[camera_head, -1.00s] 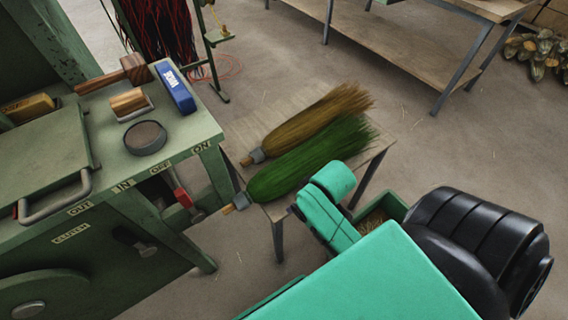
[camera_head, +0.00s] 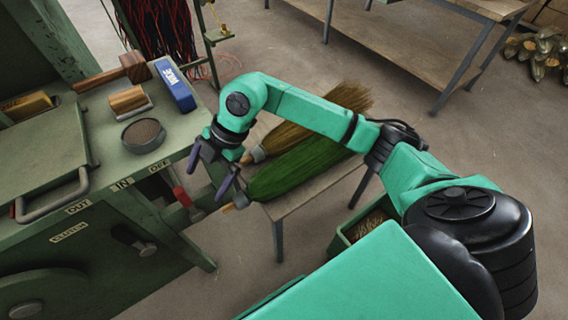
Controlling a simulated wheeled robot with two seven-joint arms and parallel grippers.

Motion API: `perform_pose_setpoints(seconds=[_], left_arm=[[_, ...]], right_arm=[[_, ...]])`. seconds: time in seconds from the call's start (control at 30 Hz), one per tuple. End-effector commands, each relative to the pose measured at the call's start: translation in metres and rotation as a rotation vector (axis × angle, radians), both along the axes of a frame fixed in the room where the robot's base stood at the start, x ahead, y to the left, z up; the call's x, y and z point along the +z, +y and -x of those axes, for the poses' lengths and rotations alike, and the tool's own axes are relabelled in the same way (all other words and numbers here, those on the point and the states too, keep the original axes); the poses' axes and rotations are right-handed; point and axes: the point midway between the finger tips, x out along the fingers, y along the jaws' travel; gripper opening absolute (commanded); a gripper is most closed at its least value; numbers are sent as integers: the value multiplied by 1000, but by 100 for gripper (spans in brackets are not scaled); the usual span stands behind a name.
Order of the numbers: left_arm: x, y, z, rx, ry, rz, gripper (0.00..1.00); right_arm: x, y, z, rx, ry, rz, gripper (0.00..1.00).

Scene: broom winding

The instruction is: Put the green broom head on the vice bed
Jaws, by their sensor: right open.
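The green broom head (camera_head: 290,168) lies on a small low table (camera_head: 325,188), its bound neck and short wooden stub toward the green machine. My right gripper (camera_head: 210,174) is open and empty, fingers pointing down. In the picture its fingers are beside the neck end of the green broom head; I cannot tell whether they touch it. My right arm passes over the table and hides part of both broom heads. I cannot pick out a vice bed for certain in this view. My left gripper is not in view.
A straw-coloured broom head (camera_head: 285,138) lies right beside the green one. The green machine (camera_head: 105,205) at left carries a round dish (camera_head: 143,136), a blue box (camera_head: 175,86) and wooden blocks. A green bin (camera_head: 365,232) stands below my arm. A workbench (camera_head: 400,50) is behind.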

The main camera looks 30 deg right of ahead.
Motion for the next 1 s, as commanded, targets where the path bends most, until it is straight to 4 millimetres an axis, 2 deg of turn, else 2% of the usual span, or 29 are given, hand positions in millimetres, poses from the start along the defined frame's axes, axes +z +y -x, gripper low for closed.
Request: perform_pose_setpoints(seconds=[0.03, 0.1, 0.2, 0.23, 0.37, 0.6, 0.77, 1.0], left_arm=[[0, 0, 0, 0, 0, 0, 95], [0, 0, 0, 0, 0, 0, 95], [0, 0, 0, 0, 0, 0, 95], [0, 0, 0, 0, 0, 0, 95], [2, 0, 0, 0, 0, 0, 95], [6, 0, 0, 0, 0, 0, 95], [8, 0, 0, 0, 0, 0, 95], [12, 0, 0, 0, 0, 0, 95]], right_arm=[[-10, -36, -8, -75, 41, 158, 100], [-18, -83, -14, -189, 96, 347, 100], [-19, -123, -16, -305, 142, 504, 100], [-19, -129, -15, -324, 150, 527, 100], [-38, -134, -14, -338, 162, 548, 100], [-98, -132, -13, -333, 160, 543, 100], [-118, -130, -13, -332, 159, 541, 100], [-160, -127, -12, -332, 158, 540, 100]])
